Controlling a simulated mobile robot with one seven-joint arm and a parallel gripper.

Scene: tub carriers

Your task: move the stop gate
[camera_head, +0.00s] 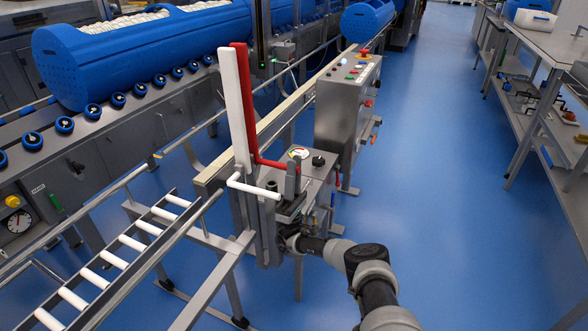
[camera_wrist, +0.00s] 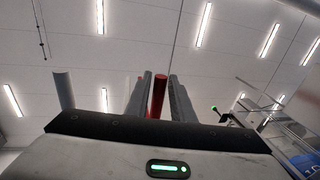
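The stop gate appears to be the red lever (camera_head: 243,108), an upright bar with a bent lower handle (camera_head: 275,163), at the conveyor's end in the head view. A white upright bar (camera_head: 231,110) with a white side handle (camera_head: 252,187) stands just left of it. My gripper (camera_head: 292,178) is at the end of the red handle, fingers pointing up. In the wrist view a red rod (camera_wrist: 158,97) shows between the two grey fingers of my gripper (camera_wrist: 160,92). The fingers stand about a rod's width apart; whether they press on it is unclear.
A grey box (camera_head: 318,180) with a gauge is close beside my gripper. A control cabinet (camera_head: 345,105) stands behind it. A roller track (camera_head: 120,250) lies at left; a blue tub (camera_head: 140,55) rests on the far conveyor. Blue floor (camera_head: 450,200) is open at right, before a workbench (camera_head: 555,50).

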